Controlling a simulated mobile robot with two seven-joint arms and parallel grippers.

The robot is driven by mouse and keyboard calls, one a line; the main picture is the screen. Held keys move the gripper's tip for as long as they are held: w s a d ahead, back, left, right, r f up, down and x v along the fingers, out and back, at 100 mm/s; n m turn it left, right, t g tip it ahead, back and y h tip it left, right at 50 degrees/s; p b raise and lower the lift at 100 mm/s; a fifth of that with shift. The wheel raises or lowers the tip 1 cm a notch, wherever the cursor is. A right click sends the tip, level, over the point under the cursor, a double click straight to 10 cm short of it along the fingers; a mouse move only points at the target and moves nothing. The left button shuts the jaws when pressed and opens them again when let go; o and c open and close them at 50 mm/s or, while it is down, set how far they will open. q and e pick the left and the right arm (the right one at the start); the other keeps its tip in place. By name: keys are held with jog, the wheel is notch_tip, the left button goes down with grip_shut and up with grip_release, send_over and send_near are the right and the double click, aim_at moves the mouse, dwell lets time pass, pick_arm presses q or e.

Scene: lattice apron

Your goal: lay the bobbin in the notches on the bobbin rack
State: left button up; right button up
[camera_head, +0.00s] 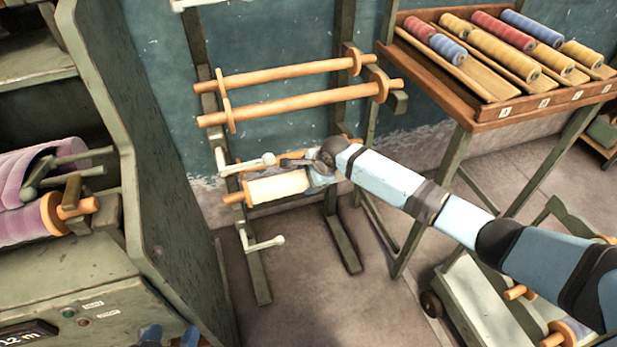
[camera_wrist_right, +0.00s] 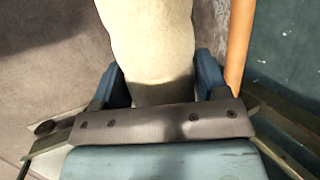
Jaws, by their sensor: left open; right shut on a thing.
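The bobbin (camera_head: 277,187), wound with cream thread, has an orange axle end on its left. It lies roughly level in front of the lower part of the green bobbin rack (camera_head: 257,275). My right gripper (camera_head: 320,174) reaches in from the right and is shut on it. In the right wrist view the cream winding (camera_wrist_right: 150,40) is between the blue fingers (camera_wrist_right: 165,85). I cannot tell whether the axle rests in notches; the right end is hidden by my gripper. My left gripper (camera_head: 170,337) shows only as blue parts at the bottom edge, open and away from the rack.
Two bare wooden bobbins (camera_head: 290,103) lie across the rack above. White-knobbed arms (camera_head: 262,160) stick out near the held bobbin. A green machine (camera_head: 160,150) stands close on the left. A tray table of coloured spools (camera_head: 500,110) and a low cart (camera_head: 480,300) are on the right.

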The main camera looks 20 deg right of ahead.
jog(key=shift+f, duration=0.55)
jog(key=shift+f, duration=0.65)
jog(key=shift+f, duration=0.4)
dwell(0.5)
jog(key=shift+p, duration=0.4)
jog(key=shift+f, duration=0.15)
jog(key=o, duration=1.3)
